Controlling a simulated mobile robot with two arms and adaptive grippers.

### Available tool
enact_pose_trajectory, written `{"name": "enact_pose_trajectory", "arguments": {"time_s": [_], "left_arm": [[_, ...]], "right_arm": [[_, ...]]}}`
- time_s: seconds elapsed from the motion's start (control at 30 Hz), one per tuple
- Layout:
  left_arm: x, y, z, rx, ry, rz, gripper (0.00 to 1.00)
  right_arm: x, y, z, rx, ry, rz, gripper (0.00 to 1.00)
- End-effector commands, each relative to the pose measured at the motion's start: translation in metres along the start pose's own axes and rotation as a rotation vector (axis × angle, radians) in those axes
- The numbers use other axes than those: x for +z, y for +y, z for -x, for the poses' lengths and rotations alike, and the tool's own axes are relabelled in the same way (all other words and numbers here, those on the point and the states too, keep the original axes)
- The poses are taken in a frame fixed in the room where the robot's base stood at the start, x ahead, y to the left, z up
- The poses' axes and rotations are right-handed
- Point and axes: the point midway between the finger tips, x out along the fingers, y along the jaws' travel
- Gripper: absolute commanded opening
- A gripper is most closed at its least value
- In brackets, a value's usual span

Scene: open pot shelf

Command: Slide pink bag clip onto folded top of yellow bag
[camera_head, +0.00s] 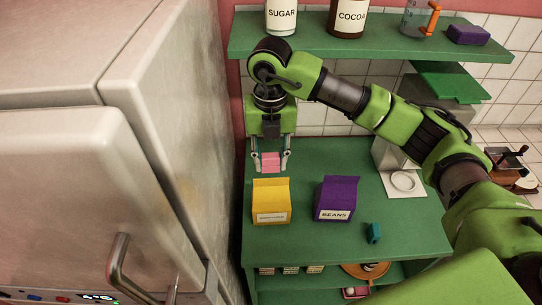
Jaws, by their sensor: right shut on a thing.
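My right gripper (270,162) points down from above and is shut on the pink bag clip (270,160). The clip sits between its fingertips, just behind and above the top of the yellow bag (271,200) in the picture. Whether clip and bag touch, I cannot tell. The yellow bag stands upright on the green shelf (300,238), with a folded top and a white label. My left gripper is not in view.
A purple BEANS bag (337,198) stands right of the yellow bag. A small teal block (373,233) lies nearer the front right. An upper green shelf (330,45) holds SUGAR (282,17) and COCOA (350,17) jars. A fridge (100,190) fills the left.

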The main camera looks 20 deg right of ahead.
Motion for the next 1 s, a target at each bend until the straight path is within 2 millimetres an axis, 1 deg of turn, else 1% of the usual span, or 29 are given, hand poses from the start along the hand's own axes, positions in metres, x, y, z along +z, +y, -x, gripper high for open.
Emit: {"name": "enact_pose_trajectory", "arguments": {"time_s": [0.03,0.13,0.37,0.6,1.0], "left_arm": [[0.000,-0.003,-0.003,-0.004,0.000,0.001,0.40],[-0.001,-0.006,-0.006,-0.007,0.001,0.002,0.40],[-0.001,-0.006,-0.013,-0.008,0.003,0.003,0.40],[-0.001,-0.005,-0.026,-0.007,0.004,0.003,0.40],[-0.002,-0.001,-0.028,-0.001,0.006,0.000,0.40]], "right_arm": [[0.000,0.000,-0.005,-0.001,0.000,0.000,0.19],[0.000,0.000,-0.011,-0.001,0.000,0.000,0.19],[0.000,-0.001,-0.025,-0.001,0.001,0.000,0.19],[0.000,0.000,-0.038,-0.001,0.000,0.000,0.19],[0.000,0.000,-0.041,0.000,0.000,0.000,0.19]]}}
